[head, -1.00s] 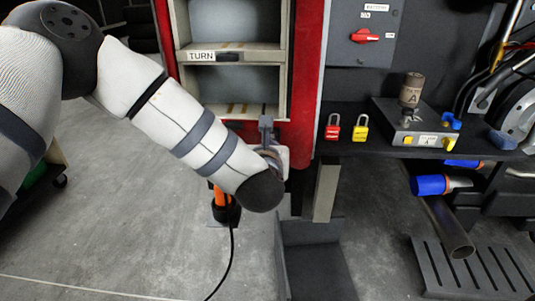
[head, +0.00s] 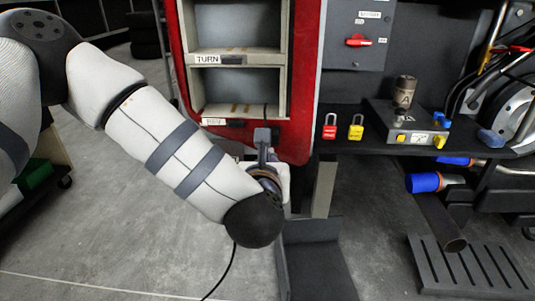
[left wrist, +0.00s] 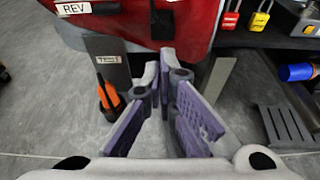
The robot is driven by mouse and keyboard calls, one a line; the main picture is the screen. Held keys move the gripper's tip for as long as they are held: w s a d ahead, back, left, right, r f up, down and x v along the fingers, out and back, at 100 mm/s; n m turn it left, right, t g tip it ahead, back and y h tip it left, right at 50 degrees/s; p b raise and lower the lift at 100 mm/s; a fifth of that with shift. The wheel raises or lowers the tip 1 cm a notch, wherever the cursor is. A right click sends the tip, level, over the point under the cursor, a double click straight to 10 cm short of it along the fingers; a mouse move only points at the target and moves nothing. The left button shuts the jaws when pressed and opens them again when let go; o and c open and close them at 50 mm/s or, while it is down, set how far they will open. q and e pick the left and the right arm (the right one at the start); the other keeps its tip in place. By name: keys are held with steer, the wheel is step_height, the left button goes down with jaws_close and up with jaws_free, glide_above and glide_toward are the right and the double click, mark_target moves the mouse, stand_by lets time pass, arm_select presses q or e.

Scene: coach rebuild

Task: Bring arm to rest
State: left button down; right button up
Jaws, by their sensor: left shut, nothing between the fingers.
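My left arm comes in from the left in the head view and reaches down toward the front of the red cabinet (head: 305,130). My left gripper (head: 263,146) is partly hidden behind the wrist, close to the cabinet's lower edge. In the left wrist view its purple-padded fingers (left wrist: 160,95) show, shut and empty, with the cabinet's lower part beyond them. My right gripper is in neither view.
A dark bench (head: 460,149) at the right carries a red padlock (head: 330,131), a yellow padlock (head: 356,131) and a grey box with a brown cylinder (head: 404,92). An orange tool (left wrist: 107,93) stands below the cabinet. Grey floor (head: 120,220) is open at the left.

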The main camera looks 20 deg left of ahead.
arm_select(q)
steer(key=shift+v, duration=1.35)
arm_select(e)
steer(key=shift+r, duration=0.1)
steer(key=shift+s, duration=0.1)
arm_select(q)
steer(key=s+d+f+m+g+h+p, duration=0.2)
steer(key=s+f+m+g+h+p, duration=0.45)
steer(key=s+f+m, duration=1.55)
steer(key=s+a+m+g+y, duration=0.1)
steer(key=s+a+m+g, duration=0.3)
steer(key=s+m, duration=0.4)
steer(key=s+a+m+g+y, duration=0.1)
steer(key=s+a+m+g, duration=0.3)
steer(key=s, duration=1.2)
steer(key=m+g+p, duration=0.1)
steer(key=m+g, duration=0.1)
steer(key=m, duration=0.2)
steer(key=shift+s+f+m, duration=0.35)
steer(key=shift+s+m, duration=0.05)
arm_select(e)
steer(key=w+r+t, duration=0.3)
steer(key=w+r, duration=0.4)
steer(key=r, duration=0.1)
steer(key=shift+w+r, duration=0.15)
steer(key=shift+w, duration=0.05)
